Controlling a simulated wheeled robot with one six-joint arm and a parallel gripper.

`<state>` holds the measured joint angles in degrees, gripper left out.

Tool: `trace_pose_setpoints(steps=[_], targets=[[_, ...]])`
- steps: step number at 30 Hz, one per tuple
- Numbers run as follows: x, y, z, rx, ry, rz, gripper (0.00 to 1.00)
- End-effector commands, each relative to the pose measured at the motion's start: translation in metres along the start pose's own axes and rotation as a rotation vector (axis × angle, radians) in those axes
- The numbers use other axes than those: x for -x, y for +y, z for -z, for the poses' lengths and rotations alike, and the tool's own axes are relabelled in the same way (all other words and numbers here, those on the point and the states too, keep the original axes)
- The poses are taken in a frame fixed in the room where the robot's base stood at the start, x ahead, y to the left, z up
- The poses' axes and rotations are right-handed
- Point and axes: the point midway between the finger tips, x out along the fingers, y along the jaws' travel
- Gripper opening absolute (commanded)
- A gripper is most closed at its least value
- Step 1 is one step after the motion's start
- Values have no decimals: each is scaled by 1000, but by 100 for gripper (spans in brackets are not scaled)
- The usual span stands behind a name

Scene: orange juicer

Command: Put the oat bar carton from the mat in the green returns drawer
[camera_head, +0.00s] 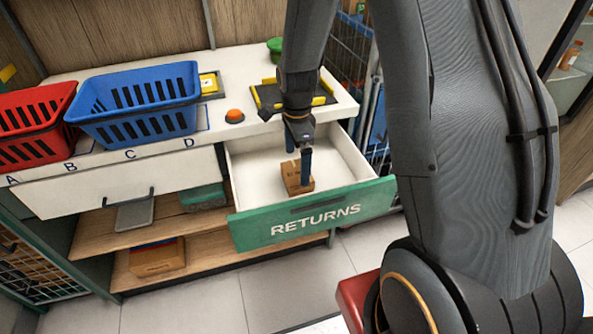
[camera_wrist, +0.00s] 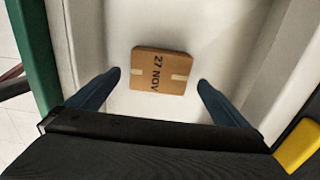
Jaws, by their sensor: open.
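The oat bar carton, a small brown box (camera_head: 292,178), lies inside the open green-fronted returns drawer (camera_head: 312,217), on its white floor. In the wrist view the carton (camera_wrist: 162,70) shows the print "27 NOV" and two pale tape strips. My gripper (camera_head: 298,165) reaches down into the drawer at the carton. In the wrist view its two blue fingers (camera_wrist: 158,80) are spread wide, with a gap on each side of the carton. The mat (camera_head: 268,97), dark with yellow edges, is on the counter behind the drawer and partly hidden by my arm.
A blue basket (camera_head: 140,105) and a red basket (camera_head: 35,125) stand on the counter at left. An orange button (camera_head: 234,116) sits near the drawer. A closed white drawer (camera_head: 120,180) is at left.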

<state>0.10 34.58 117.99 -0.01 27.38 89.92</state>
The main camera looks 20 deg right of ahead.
Motion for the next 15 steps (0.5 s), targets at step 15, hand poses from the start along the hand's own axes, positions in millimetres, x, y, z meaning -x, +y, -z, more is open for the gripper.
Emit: trace_pose_setpoints(steps=[15], targets=[[67, 0, 0, 8, 0, 1, 100]])
